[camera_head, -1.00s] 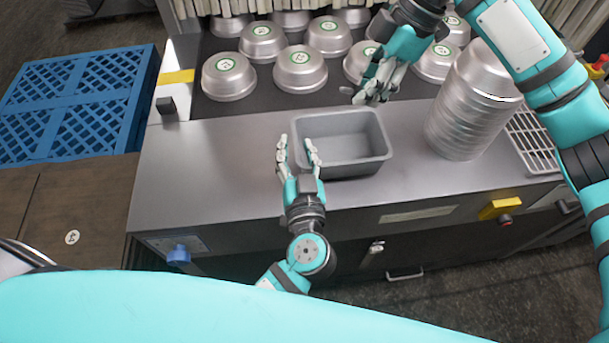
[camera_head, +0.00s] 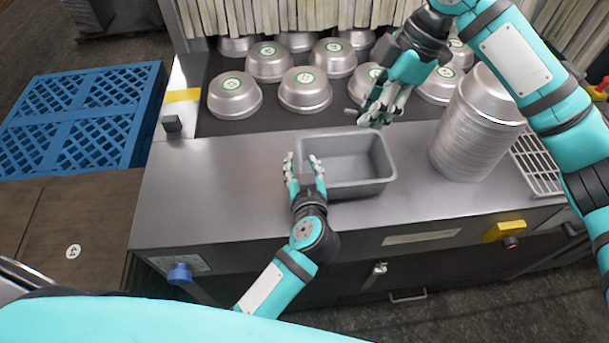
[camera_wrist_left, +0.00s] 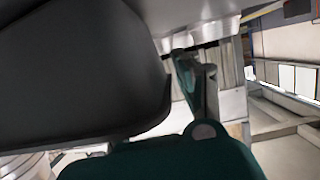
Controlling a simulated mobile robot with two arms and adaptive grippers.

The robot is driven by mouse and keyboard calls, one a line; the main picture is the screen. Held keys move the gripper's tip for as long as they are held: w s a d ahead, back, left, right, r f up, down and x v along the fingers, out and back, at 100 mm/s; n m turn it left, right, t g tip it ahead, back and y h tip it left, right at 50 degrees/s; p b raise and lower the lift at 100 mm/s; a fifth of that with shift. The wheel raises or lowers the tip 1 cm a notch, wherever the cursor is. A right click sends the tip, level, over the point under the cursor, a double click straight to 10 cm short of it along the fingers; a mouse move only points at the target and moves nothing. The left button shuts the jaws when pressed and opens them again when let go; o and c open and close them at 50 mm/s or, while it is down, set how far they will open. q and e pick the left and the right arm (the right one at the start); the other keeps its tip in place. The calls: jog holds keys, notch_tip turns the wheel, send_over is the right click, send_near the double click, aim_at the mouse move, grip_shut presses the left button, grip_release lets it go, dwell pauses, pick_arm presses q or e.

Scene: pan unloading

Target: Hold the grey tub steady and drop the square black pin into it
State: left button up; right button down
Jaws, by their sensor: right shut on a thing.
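The grey tub (camera_head: 372,187) is an open rectangular pan on the metal counter and looks empty inside. My left gripper (camera_head: 304,165) is open at the tub's left end, its fingers on either side of the left wall. I cannot tell whether they touch it. My right gripper (camera_head: 371,116) is shut near the tub's back right edge, above the counter. A small dark piece, the square black pin (camera_head: 352,113), sticks out to the left from its fingers; the rest is hidden. The left wrist view shows mostly dark blurred gripper parts, and I cannot make out the tub there.
Several round metal pans (camera_head: 305,91) with green-ringed labels stand behind the counter. A tall stack of metal pans (camera_head: 468,135) stands to the tub's right, near my right arm. A wire rack (camera_head: 538,160) lies beyond it. The counter (camera_head: 215,190) left of the tub is clear.

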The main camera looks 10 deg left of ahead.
pick_arm(q)
jog(key=shift+w+a+f, duration=0.15)
jog(key=shift+w+a, duration=0.05)
jog(key=shift+w, duration=0.25)
grip_shut()
pick_arm(e)
jog(key=shift+w+a+f+m+t, duration=0.1)
jog(key=shift+w+f+m+t, duration=0.4)
jog(key=shift+f+m, duration=1.55)
jog(key=shift+w+a+f+m+t, duration=0.15)
jog(key=shift+w+f+m+t, duration=0.6)
jog(key=shift+f, duration=2.35)
jog(key=shift+w+a+f+m+t, duration=0.1)
jog(key=shift+w+f+m+t, duration=0.15)
jog(key=shift+f+m, duration=1.9)
jog(key=shift+f+n, duration=0.45)
jog(key=c, duration=1.1)
grip_release()
